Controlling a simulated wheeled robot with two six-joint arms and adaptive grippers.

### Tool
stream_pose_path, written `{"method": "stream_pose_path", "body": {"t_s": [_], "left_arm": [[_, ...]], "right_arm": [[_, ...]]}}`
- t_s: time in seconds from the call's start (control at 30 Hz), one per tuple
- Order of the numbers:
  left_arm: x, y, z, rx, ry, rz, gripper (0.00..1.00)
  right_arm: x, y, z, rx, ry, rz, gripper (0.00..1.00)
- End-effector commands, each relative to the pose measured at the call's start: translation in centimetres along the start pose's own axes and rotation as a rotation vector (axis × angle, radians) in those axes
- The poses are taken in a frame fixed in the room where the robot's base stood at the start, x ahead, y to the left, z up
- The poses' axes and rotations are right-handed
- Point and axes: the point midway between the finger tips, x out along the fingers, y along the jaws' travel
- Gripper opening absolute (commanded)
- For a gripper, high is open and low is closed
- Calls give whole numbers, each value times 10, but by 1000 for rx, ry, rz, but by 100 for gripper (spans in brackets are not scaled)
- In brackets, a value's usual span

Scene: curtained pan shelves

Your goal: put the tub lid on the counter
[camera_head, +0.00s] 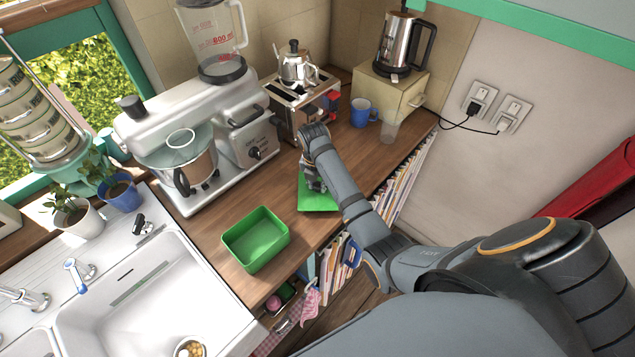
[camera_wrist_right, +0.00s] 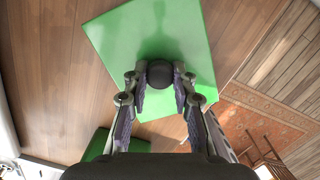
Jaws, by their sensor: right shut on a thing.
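The tub lid (camera_head: 318,201) is a flat green square. In the wrist view the lid (camera_wrist_right: 120,35) shows a round black knob (camera_wrist_right: 159,73) between my fingers. My right gripper (camera_head: 314,180) is shut on the lid by this knob and partly hides the lid in the head view. The lid is level, at or just over the wooden counter (camera_head: 218,214) near its front edge; I cannot tell whether it touches. The open green tub (camera_head: 255,239) stands apart, nearer the sink, and its corner shows in the wrist view (camera_wrist_right: 98,146). My left gripper is out of view.
Behind the lid stand a toaster (camera_head: 290,104) with a steel pot, a blue mug (camera_head: 361,112) and a clear cup (camera_head: 389,128). A food processor (camera_head: 240,125) is to the left. The sink (camera_head: 150,300) is at lower left. Books (camera_head: 402,182) fill the shelf below the counter edge.

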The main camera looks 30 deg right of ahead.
Motion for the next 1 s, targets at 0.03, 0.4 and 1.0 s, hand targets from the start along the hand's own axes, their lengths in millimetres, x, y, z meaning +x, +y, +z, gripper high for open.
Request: {"method": "stream_pose_path", "body": {"t_s": [0.03,0.4,1.0], "left_arm": [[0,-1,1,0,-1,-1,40],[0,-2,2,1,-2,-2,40],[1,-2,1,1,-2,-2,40]], "right_arm": [[2,0,0,0,1,-1,0],[11,0,-1,2,0,0,0],[15,0,-2,2,0,0,37]]}}
